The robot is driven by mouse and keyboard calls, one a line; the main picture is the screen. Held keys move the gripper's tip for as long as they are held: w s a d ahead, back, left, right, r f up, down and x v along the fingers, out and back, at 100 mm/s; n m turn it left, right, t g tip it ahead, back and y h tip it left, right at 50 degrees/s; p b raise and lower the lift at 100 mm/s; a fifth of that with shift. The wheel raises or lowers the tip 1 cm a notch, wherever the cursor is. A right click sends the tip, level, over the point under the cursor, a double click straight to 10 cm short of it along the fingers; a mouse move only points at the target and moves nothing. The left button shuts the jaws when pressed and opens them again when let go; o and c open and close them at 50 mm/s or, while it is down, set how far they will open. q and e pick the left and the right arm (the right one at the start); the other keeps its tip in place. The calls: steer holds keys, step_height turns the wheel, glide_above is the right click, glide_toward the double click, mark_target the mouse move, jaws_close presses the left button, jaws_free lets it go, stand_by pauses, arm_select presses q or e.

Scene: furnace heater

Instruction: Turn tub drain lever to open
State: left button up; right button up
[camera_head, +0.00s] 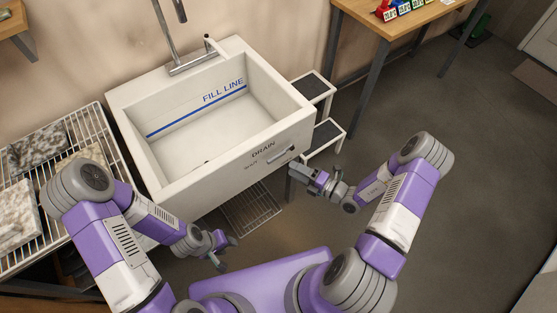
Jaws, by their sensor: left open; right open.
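The white tub (215,163) stands in front of me, with a blue "FILL LINE" mark inside. Its front wall carries the word "DRAIN" and a small light drain lever (279,154) near the right corner. The small labels beside the lever are too blurred to read. My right gripper (296,172) is open, just right of and below the lever, close to the tub's front corner; I cannot tell whether it touches the tub. My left gripper (228,252) is open and empty, low in front of the tub and away from the lever.
A wire rack (92,125) with stone-like slabs stands left of the tub. A small step stand (325,133) is right of it, near a wooden table (400,22). A floor grate (252,208) lies below the tub.

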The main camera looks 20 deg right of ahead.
mark_target(275, 160)
steer(key=b+x, duration=0.1)
steer(key=x, duration=0.6)
steer(key=shift+w, duration=0.2)
jaws_close()
